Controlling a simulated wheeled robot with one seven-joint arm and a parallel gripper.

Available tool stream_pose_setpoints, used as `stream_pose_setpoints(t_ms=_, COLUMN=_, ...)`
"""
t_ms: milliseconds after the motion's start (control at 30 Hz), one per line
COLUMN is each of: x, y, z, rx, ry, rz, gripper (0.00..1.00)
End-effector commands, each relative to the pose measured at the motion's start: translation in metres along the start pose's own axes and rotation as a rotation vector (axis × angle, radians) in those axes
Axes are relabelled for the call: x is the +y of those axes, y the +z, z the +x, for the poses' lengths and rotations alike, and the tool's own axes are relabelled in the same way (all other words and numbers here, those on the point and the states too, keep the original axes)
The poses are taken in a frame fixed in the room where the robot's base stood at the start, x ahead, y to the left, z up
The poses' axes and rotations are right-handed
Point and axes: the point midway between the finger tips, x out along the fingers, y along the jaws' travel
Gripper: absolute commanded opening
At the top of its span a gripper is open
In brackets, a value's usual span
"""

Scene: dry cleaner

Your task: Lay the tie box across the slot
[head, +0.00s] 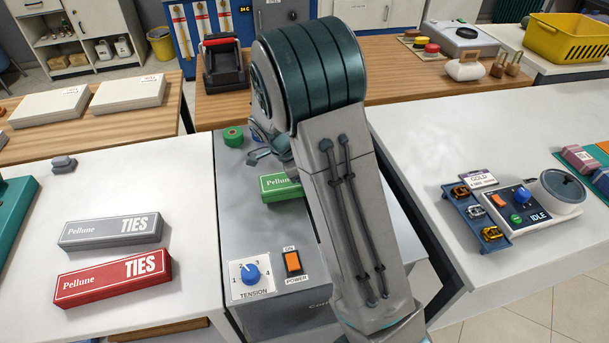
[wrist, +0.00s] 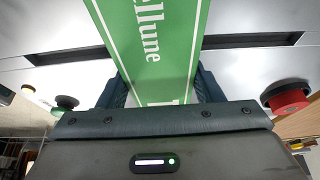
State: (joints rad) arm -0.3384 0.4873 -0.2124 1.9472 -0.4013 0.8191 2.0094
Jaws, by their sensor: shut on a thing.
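The green Pellune tie box (head: 278,187) is over the top of the grey strapping machine (head: 232,205) in the head view, partly hidden behind my arm. In the wrist view the green box (wrist: 160,45) runs away from me between the two fingers of my gripper (wrist: 163,88), which is shut on it. A dark slot (wrist: 250,41) shows on both sides of the box, so the box lies crosswise over it in this view. I cannot tell whether the box touches the machine top or hangs just above it.
A grey tie box (head: 112,230) and a red tie box (head: 112,278) lie on the white table at left.

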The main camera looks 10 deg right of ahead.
Motion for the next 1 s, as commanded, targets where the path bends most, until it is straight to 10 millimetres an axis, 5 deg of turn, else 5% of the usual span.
stream_pose_setpoints(t_ms=700, x=0.0, y=0.005, z=0.011, rx=0.0, ry=-0.001, rz=-0.001, gripper=0.35)
stream_pose_setpoints(t_ms=733, x=0.0, y=0.005, z=0.01, rx=0.0, ry=-0.001, rz=-0.001, gripper=0.65)
stream_pose_setpoints(t_ms=800, x=0.0, y=0.005, z=0.01, rx=0.0, ry=-0.001, rz=-0.001, gripper=0.81)
stream_pose_setpoints(t_ms=1000, x=0.0, y=0.004, z=0.01, rx=0.0, ry=-0.001, rz=0.0, gripper=0.81)
